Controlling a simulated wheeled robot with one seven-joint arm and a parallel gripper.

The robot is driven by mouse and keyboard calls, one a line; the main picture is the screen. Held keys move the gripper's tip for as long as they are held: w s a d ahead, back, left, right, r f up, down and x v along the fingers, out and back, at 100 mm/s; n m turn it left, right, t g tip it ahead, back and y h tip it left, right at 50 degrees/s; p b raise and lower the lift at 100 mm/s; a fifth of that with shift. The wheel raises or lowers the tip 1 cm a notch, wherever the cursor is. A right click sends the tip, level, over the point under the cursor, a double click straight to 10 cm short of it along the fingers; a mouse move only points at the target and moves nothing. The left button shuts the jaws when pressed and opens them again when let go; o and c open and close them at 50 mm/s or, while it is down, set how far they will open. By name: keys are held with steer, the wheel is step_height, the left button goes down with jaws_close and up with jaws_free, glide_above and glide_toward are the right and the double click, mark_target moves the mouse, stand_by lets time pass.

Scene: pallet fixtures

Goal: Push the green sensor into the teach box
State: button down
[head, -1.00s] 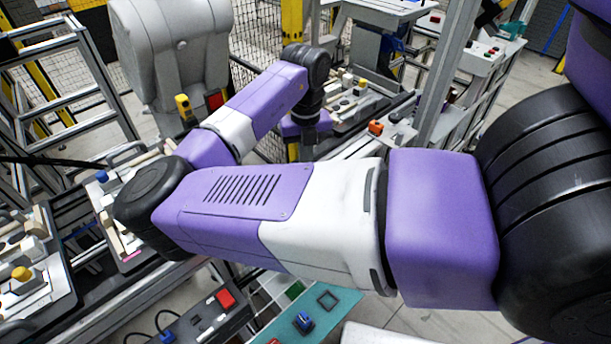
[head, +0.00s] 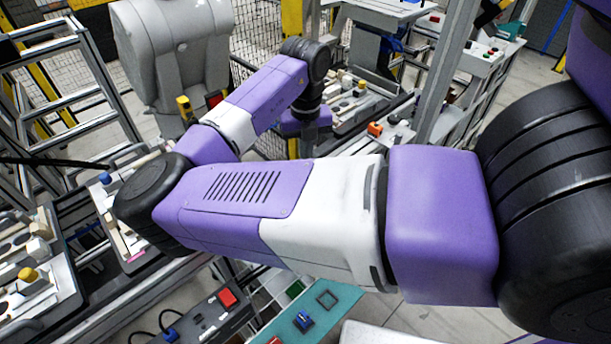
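I cannot make out the green sensor or the teach box with certainty. A small dark green patch (head: 295,288) shows in a frame just below my arm, partly hidden. My arm crosses the middle of the view and bends back to its far end, above the far fixtures. The wrist there points down, and the end of my gripper (head: 305,128) shows only as a small purple and dark shape. Its fingers cannot be made out, so I cannot see whether it is open, shut or holding anything.
A dark box with a red button (head: 227,298) and a teal plate with a blue part (head: 303,320) lie at the bottom. An orange block (head: 375,129) sits right of my wrist. A grey post (head: 447,75) stands farther right. Fixture trays (head: 40,300) fill the left.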

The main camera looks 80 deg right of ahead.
step_height(320, 180, up, 5)
steer(key=p, duration=0.3)
steer(key=shift+f, duration=0.1)
stand_by(0.7)
